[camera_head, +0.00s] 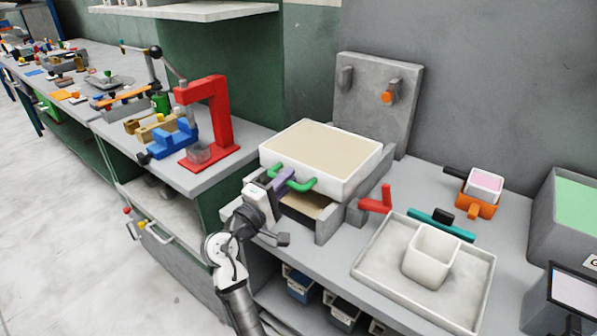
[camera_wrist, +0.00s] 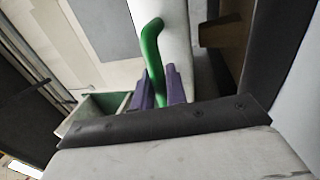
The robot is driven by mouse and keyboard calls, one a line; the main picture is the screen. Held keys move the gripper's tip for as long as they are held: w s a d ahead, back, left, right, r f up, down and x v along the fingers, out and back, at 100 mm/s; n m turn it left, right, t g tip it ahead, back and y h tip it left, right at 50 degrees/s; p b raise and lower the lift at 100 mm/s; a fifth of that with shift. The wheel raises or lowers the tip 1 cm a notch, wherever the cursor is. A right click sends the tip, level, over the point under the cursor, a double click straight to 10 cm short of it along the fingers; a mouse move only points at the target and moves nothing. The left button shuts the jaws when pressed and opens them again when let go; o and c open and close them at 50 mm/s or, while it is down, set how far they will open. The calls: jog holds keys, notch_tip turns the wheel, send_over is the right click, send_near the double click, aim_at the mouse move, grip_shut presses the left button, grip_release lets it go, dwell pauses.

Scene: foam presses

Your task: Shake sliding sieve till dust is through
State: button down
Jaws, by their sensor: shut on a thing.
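The sliding sieve (camera_head: 345,183) is a white-walled box with a beige, dust-coloured layer inside. It sits on a grey frame (camera_head: 330,226) on the bench. A green handle (camera_head: 301,185) sticks out of its front wall, and this handle also shows in the wrist view (camera_wrist: 152,50). My gripper (camera_head: 283,180) is shut on the green handle at its left part. Its purple fingers show on both sides of the handle in the wrist view (camera_wrist: 160,88). Under the sieve, a brown surface (camera_head: 303,204) shows in the frame's opening. How much dust is through cannot be told.
A grey tray (camera_head: 372,268) with a white square cup (camera_head: 432,255) stands to the right. A red handle (camera_head: 376,200) juts up between tray and frame. A red press (camera_head: 215,120) stands on the left bench. A grey panel (camera_head: 378,70) with pegs rises behind the sieve.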

jog(key=shift+s+a, duration=0.3)
jog(key=shift+s, duration=0.1)
jog(key=c, duration=1.5)
grip_release()
jog(key=b+v, duration=0.3)
jog(key=v, duration=1)
jog(key=shift+s+a+f+b, duration=0.1)
jog(key=shift+s+a+b, duration=0.1)
jog(key=shift+s+b, duration=0.1)
